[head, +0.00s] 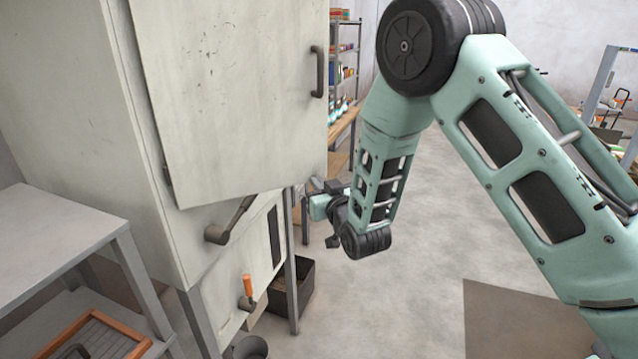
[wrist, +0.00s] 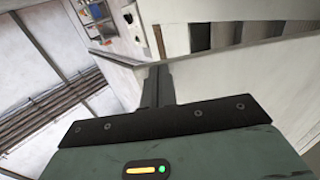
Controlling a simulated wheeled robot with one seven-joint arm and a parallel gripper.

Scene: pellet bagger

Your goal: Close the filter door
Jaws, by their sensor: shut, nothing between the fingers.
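The filter door (head: 235,100), a large pale grey panel with a dark bar handle (head: 318,72) near its right edge, stands swung out from the pale cabinet (head: 85,110). Its hinge side is at the left. My gripper (wrist: 158,85) shows in the wrist view with its dark fingers together and nothing between them. In the head view my wrist is just below and right of the door's lower right corner, and the fingertips are not clear there. I cannot tell whether the gripper touches the door.
A dark lever (head: 230,220) and an orange-handled valve (head: 248,288) stick out below the door. A grey shelf table (head: 50,235) stands at the left, a dark bin (head: 300,290) under the cabinet. Stocked shelves (head: 346,60) are behind. The floor at right is mostly clear.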

